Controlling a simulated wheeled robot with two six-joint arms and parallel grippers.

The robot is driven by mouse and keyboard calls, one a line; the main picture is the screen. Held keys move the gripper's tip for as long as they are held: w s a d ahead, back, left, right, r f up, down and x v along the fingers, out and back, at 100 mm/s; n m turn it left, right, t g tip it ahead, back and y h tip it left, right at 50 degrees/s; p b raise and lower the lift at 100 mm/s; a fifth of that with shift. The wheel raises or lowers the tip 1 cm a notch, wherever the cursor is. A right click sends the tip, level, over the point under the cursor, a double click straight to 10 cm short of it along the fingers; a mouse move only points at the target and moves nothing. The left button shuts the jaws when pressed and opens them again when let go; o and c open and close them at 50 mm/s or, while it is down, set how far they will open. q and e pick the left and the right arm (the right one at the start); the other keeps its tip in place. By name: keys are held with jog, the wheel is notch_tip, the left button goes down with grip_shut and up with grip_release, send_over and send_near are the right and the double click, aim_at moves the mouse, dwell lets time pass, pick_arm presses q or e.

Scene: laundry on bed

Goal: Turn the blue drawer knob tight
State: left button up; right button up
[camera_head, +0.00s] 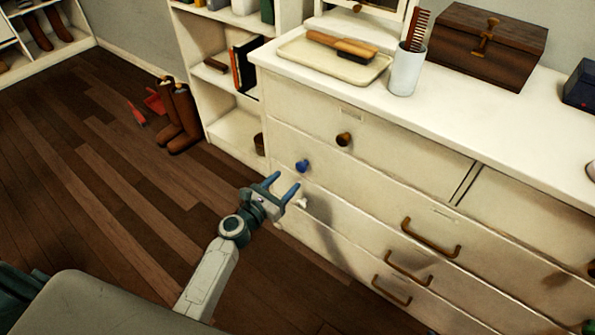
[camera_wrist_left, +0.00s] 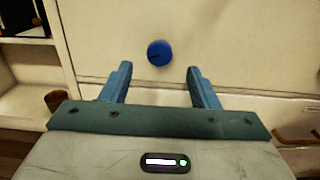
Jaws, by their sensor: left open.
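The blue drawer knob (camera_head: 302,166) sits on the front of the white dresser (camera_head: 400,140), near its left end. In the left wrist view the blue knob (camera_wrist_left: 159,53) shows ahead of the fingertips, roughly between them and a little above. My left gripper (camera_head: 284,183) is open and empty, just in front of the dresser and a little below and left of the knob. Its two blue fingers (camera_wrist_left: 157,72) are spread apart and do not touch the knob. My right gripper is not in view.
A brown knob (camera_head: 343,139) and a pale knob (camera_head: 302,203) are on nearby drawers. Brown handles (camera_head: 430,238) stick out farther right. A tray (camera_head: 335,62), a cup (camera_head: 406,70) and a wooden box (camera_head: 488,45) stand on top. Boots (camera_head: 180,118) stand on the floor at left.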

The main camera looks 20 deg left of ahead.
aim_at(300, 168)
pick_arm(q)
jog(key=x, duration=0.6)
jog(key=shift+w, duration=0.1)
jog(key=shift+c, duration=0.4)
jog(key=c, duration=0.9)
jog(key=shift+f+m+b, duration=0.1)
jog(key=shift+m+b, duration=0.2)
